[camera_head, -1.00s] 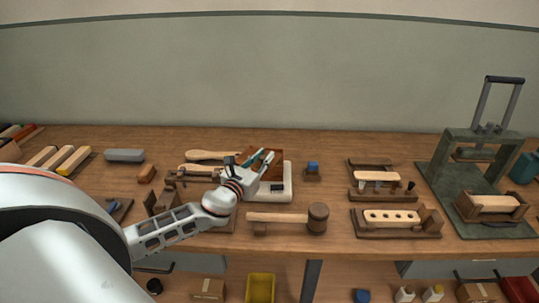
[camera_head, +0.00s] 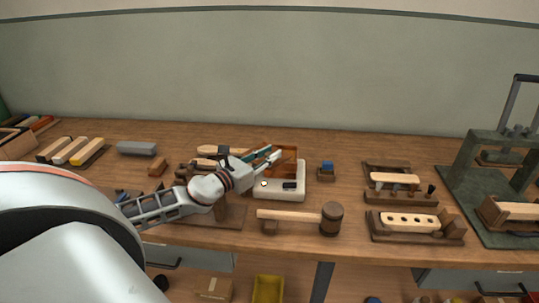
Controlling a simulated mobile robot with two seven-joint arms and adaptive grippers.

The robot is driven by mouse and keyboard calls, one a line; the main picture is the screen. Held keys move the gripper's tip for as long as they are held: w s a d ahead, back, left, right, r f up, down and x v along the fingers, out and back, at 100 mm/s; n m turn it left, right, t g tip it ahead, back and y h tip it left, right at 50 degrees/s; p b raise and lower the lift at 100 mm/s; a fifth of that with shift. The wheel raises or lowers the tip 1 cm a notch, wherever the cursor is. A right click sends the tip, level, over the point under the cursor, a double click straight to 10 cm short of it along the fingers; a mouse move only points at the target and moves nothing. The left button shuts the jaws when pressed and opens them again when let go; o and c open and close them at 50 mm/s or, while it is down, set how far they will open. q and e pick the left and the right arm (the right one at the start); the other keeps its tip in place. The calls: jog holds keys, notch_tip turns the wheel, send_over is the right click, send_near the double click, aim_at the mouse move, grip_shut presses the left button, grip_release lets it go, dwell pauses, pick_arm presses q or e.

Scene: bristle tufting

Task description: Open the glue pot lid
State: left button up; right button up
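My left gripper (camera_head: 274,153) reaches over the box from the left. Its two fingers are apart, with the tips in front of the brown part; contact is unclear. The gripper and wrist hide the box's left side. My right gripper is not in view.
A wooden mallet (camera_head: 331,218) lies just in front of the box. Wooden fixtures (camera_head: 410,224) and a green press (camera_head: 489,185) stand farther right. Brush handles (camera_head: 222,149) lie behind my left wrist.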

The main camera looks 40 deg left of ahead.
pick_arm(q)
jog(key=shift+o, duration=1.2)
jog(key=s+a, duration=0.1)
jog(key=s, duration=1.1)
jog(key=shift+a, duration=0.1)
